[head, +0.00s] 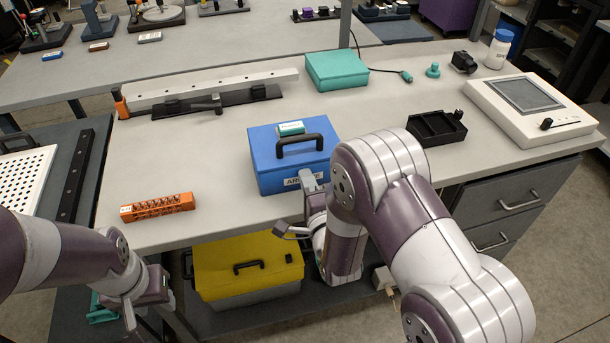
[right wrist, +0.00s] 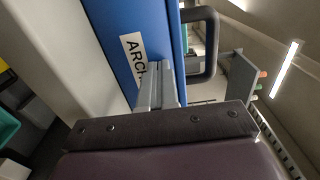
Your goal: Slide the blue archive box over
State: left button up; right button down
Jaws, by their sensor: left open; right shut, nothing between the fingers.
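The blue archive box (head: 268,168) stands on the grey workbench (head: 230,220), with a black handle (head: 300,145) on its lid and a white label on its front. A small teal cylinder (head: 291,128) lies on the lid behind the handle. My right gripper (head: 309,182) is shut and empty, its fingertips at the box's front by the label. In the right wrist view the shut fingers (right wrist: 160,85) cover part of the label on the blue box (right wrist: 140,25); contact looks likely but is not certain. My left gripper (head: 112,310) is low at the left, away from the box.
An orange slotted block (head: 157,206) lies left of the box. Behind are a long rail (head: 205,95) and a teal case (head: 336,70). A black tray (head: 437,129) stands to the right. A yellow box (head: 250,267) sits below the bench's front edge.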

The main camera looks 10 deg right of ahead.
jog(key=shift+s, duration=0.1)
jog(key=w+b, duration=0.2)
jog(key=w, duration=0.4)
jog(key=w+b, duration=0.3)
jog(key=w, duration=0.4)
jog(key=w+b, duration=0.3)
jog(key=w, duration=0.3)
jog(key=shift+w+a+f, duration=0.15)
jog(key=shift+a, duration=0.2)
jog(key=shift+w, duration=0.35)
jog(key=shift+r, duration=0.2)
